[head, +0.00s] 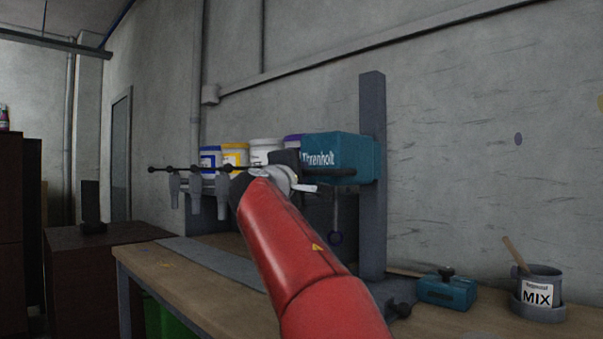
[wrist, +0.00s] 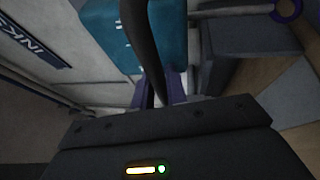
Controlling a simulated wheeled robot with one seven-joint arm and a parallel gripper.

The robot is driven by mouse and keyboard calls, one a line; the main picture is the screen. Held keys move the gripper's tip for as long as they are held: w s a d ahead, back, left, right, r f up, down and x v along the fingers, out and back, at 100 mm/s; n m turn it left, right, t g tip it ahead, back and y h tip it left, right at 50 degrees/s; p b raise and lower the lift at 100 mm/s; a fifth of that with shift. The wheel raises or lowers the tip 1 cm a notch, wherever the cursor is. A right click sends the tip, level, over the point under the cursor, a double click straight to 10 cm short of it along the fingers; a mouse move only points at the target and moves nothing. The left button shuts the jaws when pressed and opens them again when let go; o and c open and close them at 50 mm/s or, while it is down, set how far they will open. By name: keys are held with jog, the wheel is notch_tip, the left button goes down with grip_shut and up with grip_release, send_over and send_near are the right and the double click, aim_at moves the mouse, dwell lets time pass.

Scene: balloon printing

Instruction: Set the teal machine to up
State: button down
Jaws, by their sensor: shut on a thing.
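The teal machine (head: 345,158) is mounted on a tall grey column on the bench. A dark bar crosses its front, and a rod with a purple ring end hangs below it. It also shows in the wrist view (wrist: 182,42). My gripper (head: 288,160) is at the machine's left side, partly hidden by my red arm. In the wrist view, my gripper's purple fingers (wrist: 160,92) are shut on a black curved lever (wrist: 141,35) in front of the teal body. The lever's far end is out of that view.
Several tubs (head: 265,150) stand behind on the left, by a rack of grey holders (head: 195,190). A small teal box (head: 447,291) and a MIX pot (head: 538,290) stand on the wooden bench (head: 185,290) at right. A wall backs the bench.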

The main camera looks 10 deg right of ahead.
jog(key=c, duration=1.5)
grip_release()
jog(key=shift+r, duration=0.35)
jog(key=shift+o, duration=0.5)
jog(key=shift+f, duration=0.1)
jog(key=b+v, duration=0.3)
jog(key=v, duration=0.5)
